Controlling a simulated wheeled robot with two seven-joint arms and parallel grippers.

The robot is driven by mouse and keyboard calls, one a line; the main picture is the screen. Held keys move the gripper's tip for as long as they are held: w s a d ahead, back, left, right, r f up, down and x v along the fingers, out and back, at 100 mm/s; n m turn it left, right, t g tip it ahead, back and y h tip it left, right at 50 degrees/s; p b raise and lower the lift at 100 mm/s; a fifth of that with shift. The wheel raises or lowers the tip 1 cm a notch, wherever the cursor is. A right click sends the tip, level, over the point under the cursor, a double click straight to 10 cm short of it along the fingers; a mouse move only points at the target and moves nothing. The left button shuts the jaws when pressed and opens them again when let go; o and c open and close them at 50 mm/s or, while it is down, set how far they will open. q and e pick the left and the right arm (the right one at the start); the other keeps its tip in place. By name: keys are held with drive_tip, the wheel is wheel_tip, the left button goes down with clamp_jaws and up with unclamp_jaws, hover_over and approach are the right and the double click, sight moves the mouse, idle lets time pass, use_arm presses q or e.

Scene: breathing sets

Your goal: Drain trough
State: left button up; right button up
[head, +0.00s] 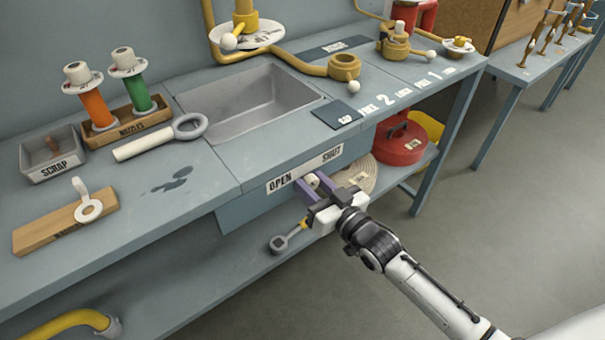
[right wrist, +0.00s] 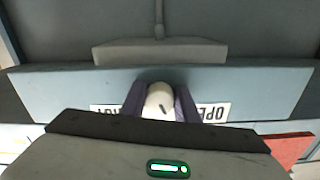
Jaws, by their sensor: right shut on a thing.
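The grey trough (head: 250,105) is sunk into the bench top and looks empty. Below it, on the bench front, is a panel with a white strip (head: 283,182) reading OPEN at its left end and SHUT at its right. My right gripper (head: 312,184) is shut on a pale round knob at this strip, between the two words. In the right wrist view the knob (right wrist: 160,101) sits between the purple fingers (right wrist: 160,104), which hide part of the strip. My left gripper is not in view.
Orange and green nozzles (head: 112,100), a white-handled ring tool (head: 160,138) and a scrap box (head: 52,155) stand left of the trough. A red round container (head: 400,147) and a coiled hose (head: 355,174) lie on the lower shelf. Open floor lies to the right.

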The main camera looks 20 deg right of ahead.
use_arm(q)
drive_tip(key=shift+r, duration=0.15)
use_arm(e)
drive_tip(key=shift+n, duration=0.3)
use_arm(q)
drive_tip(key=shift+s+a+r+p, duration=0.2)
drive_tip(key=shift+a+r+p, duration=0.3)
drive_tip(key=shift+p, duration=0.85)
use_arm(e)
drive_tip(key=shift+d+n, duration=0.1)
drive_tip(key=shift+n, duration=6.2)
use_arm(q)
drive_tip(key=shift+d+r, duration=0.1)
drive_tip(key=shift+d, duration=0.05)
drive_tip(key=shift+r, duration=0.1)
use_arm(e)
drive_tip(key=o, duration=1.1)
drive_tip(key=shift+c, duration=0.2)
